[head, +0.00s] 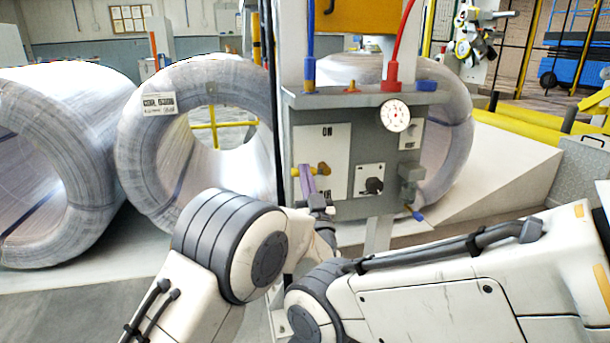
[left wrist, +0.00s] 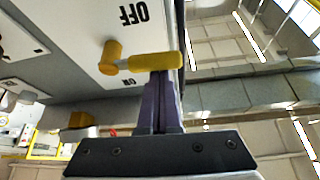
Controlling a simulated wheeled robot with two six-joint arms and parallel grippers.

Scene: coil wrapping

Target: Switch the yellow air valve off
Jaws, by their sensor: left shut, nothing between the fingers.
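The yellow air valve (head: 322,169) is on a light plate on the front of a grey control box. ON is printed above it in the head view. In the left wrist view, the yellow handle (left wrist: 150,63) lies sideways from its round hub, between the upside-down OFF and ON labels. My left gripper (head: 305,170) has its purple fingers shut with nothing between them. In the left wrist view, the fingertips (left wrist: 160,76) meet the picture of the handle on its ON side; whether they touch it is unclear. My right gripper does not show.
The grey box (head: 350,208) also carries a dial gauge (head: 395,116), a black knob (head: 374,185) and red and blue hoses. Large wrapped coils stand at left and behind the box. My right forearm crosses the lower right below it.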

